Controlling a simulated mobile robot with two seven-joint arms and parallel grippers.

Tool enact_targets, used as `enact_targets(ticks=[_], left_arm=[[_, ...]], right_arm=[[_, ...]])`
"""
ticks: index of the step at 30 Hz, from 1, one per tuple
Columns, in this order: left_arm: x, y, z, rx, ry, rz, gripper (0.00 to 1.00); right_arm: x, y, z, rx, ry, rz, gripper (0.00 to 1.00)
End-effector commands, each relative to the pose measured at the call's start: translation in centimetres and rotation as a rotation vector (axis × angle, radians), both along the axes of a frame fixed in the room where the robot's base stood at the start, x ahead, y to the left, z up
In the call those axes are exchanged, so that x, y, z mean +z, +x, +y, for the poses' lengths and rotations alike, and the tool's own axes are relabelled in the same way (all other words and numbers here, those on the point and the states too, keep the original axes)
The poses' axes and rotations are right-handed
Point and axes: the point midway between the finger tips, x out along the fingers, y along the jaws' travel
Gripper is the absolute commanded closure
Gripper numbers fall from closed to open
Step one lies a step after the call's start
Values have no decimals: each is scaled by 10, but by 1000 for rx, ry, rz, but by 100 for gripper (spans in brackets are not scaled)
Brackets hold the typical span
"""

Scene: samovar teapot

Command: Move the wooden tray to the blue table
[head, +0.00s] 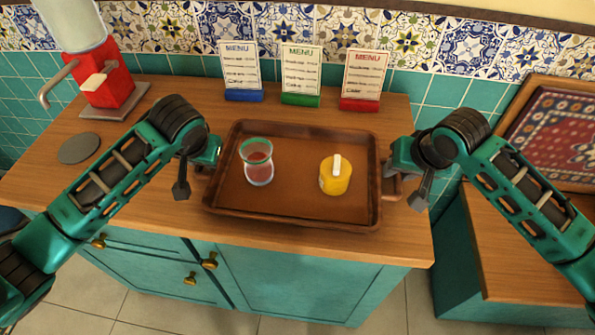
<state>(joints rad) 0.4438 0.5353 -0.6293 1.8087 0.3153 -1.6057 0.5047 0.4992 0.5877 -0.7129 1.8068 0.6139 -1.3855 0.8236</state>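The brown wooden tray (300,197) lies on the wooden top of the teal cabinet, with a handle at each end. On it stand a clear glass with red liquid (259,168) and a yellow container with a white handle (335,178). My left gripper (200,168) is at the tray's left handle, which it mostly hides. My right gripper (397,176) is at the right handle (391,188), partly covering it. The fingertips of both are not clear, so I cannot tell whether either has closed. No plainly blue table shows.
Three menu stands (301,75) line the counter's back edge. A red dispenser (108,88) stands at the back left, near a grey disc (79,148). A lower wood-topped teal bench (520,240) is at the right, with a framed patterned panel (555,135) behind it.

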Motion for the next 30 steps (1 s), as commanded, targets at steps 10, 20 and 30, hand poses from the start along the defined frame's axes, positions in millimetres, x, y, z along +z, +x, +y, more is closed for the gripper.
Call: enact_targets(ticks=[10, 20, 30], left_arm=[[0, 0, 0, 0, -1, 0, 83], [0, 0, 0, 0, -1, 0, 100], [0, 0, 0, 0, -1, 0, 100]], right_arm=[[0, 0, 0, 0, 0, -1, 83], [1, 0, 0, 0, 0, -1, 100], [1, 0, 0, 0, 0, -1, 100]])
